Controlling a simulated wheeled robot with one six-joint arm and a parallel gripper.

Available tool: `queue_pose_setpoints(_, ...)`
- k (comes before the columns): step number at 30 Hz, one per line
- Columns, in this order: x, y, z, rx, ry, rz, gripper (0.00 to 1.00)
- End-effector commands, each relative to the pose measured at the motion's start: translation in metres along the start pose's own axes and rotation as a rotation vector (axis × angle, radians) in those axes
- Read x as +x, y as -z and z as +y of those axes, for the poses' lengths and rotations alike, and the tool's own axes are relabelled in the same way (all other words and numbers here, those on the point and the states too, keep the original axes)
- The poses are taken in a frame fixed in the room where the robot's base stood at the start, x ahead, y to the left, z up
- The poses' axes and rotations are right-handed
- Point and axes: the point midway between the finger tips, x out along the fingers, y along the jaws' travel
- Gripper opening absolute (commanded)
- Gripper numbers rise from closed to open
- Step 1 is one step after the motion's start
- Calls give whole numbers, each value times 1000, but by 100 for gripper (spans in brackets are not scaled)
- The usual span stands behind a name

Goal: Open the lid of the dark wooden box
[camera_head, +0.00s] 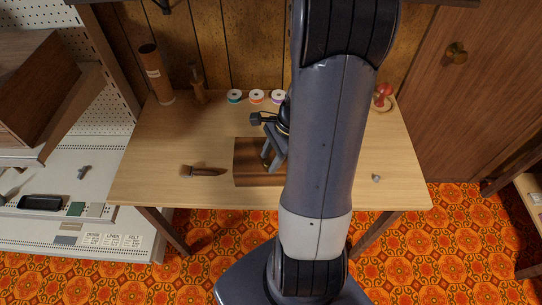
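The dark wooden box (255,177) sits near the front middle of the light wooden table, left of my arm. My arm hides its right part. Its top appears flat, and I see no raised lid. My gripper (268,160) is over the box, with its fingers pointing down at the top surface. I cannot tell whether the fingers touch the box or how far apart they are.
On the table (150,178) a brush (202,171) lies left of the box. Thread spools (256,97) stand behind it. A tall wooden cylinder (156,74) is at the back left, a red-topped object (383,92) at the back right, and a small grey piece (376,178) front right.

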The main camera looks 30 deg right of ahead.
Motion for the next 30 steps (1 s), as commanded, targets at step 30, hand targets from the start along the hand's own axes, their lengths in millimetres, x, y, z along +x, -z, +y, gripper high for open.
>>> queue_pose_setpoints(30, -6, -1, 0, 9, -25, -11, 0)
